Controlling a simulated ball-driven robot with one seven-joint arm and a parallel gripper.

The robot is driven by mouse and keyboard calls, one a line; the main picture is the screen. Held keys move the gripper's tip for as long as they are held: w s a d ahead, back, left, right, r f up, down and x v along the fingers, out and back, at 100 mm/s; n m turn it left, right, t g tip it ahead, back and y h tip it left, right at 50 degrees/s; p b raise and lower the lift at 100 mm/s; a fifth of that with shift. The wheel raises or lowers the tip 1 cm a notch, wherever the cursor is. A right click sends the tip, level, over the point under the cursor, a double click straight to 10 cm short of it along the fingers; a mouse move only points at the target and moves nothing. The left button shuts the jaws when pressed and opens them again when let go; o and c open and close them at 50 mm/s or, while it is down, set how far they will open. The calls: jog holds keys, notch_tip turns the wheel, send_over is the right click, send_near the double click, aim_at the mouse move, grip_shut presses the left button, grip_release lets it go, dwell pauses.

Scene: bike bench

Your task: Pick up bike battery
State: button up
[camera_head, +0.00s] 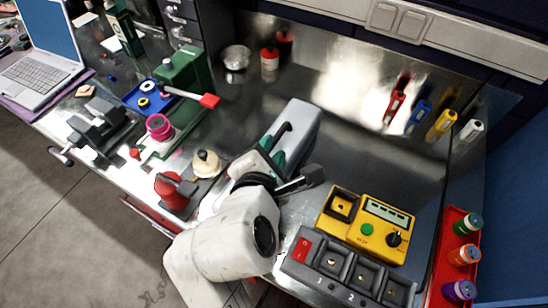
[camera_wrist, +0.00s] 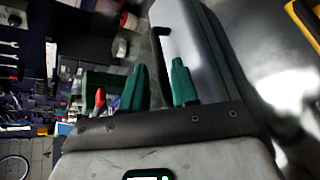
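The bike battery (camera_head: 303,122) is a long grey box with a black handle along its side, near the middle of the bench in the head view. In the wrist view its grey body (camera_wrist: 195,42) fills the upper middle, and the black handle (camera_wrist: 161,50) runs down between my green fingers. My gripper (camera_head: 280,154) is at the near end of the battery. In the wrist view my gripper (camera_wrist: 158,84) has its fingers apart, with a visible gap beside the handle. My arm hides the battery's near end in the head view.
A yellow charger-like box (camera_head: 367,225) and a grey slotted unit (camera_head: 345,268) stand close on the right. A red stand (camera_head: 174,190) and a cream-topped object (camera_head: 206,164) are close on the left. The metal bench behind the battery is mostly clear.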

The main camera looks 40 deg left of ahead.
aim_at(274, 144)
jog(key=shift+x, duration=1.65)
grip_shut()
jog(key=shift+r, duration=0.4)
